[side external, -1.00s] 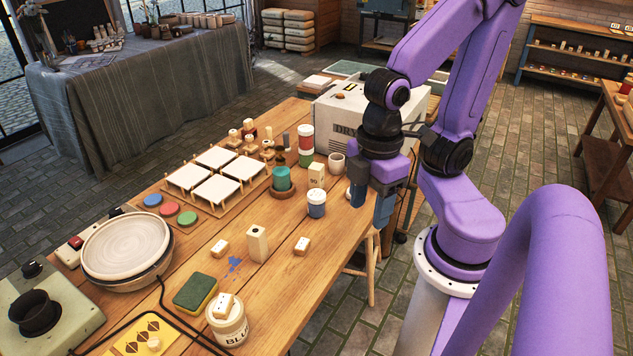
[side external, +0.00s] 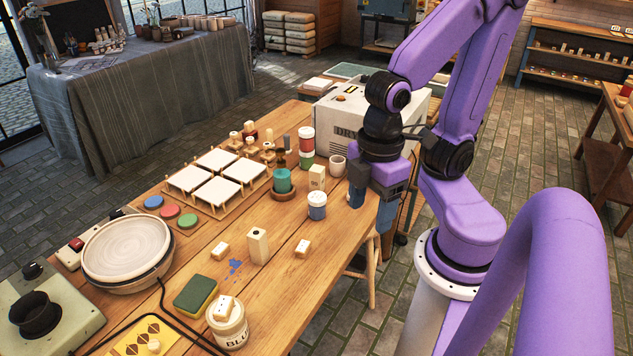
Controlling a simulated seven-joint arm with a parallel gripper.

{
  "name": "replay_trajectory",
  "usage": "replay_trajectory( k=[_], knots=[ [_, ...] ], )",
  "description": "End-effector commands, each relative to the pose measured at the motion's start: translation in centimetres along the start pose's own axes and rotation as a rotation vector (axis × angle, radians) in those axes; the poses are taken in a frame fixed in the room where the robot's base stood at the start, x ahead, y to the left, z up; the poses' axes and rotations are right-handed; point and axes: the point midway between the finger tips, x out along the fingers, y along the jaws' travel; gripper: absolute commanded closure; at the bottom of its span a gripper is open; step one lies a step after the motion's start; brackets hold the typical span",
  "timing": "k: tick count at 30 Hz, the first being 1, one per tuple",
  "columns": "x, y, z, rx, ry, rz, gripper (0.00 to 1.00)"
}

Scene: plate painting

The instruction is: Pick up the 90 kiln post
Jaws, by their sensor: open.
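A cream kiln post (side external: 317,178) stands upright on the table, behind the blue-and-white jar (side external: 317,206). It has a small dark number on its front, too small to read for certain; it may be 90. A taller cream post (side external: 257,247) with a dark hole stands nearer the front. My gripper (side external: 371,206) points down at the table's right edge, to the right of the numbered post and apart from it. Its blue fingers are spread, with nothing seen between them.
Small cream blocks (side external: 303,248) (side external: 220,250) lie in front. The white dryer box (side external: 350,110) is behind.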

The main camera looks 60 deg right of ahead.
Motion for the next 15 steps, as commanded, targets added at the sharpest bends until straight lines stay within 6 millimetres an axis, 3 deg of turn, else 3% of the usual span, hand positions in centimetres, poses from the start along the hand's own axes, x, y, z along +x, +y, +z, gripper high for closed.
replay_trajectory(
  k=[10, 15],
  knots=[
    [0.1, 0.2, -0.1, 0.000, -0.008, 0.007, 0.28],
    [1.0, 2.9, -0.8, -0.014, -0.096, 0.076, 0.28]
  ],
)
